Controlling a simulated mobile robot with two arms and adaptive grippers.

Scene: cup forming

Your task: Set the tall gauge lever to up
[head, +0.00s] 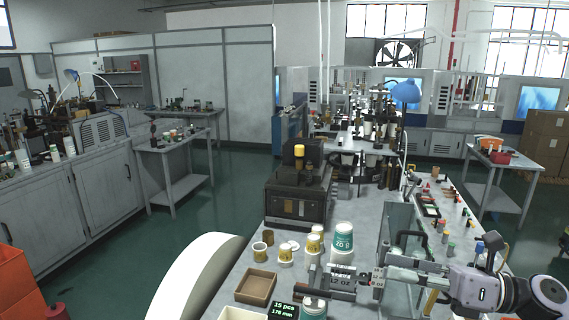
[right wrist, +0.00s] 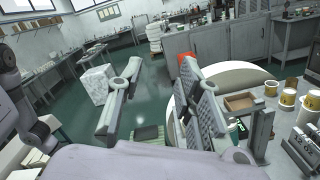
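A small grey gauge fixture (head: 341,282) marked "12 OZ" stands at the front of the bench in the head view. Its labelled plates (right wrist: 305,148) show at the right edge of the right wrist view, with a grey upright post (right wrist: 262,132) beside them. I cannot make out which part is the tall lever, or its position. My right gripper (head: 381,265) reaches in from the right, close to the fixture and partly in front of it. In the right wrist view its two fingers (right wrist: 160,97) are wide apart with nothing between them. My left gripper is not in view.
A brown tray (head: 256,287), several yellow-and-white cups (head: 313,244) and a large teal-and-white cup (head: 343,238) stand around the fixture. A dark machine (head: 297,200) stands behind them. A clear panel (head: 398,222) rises close behind my right gripper.

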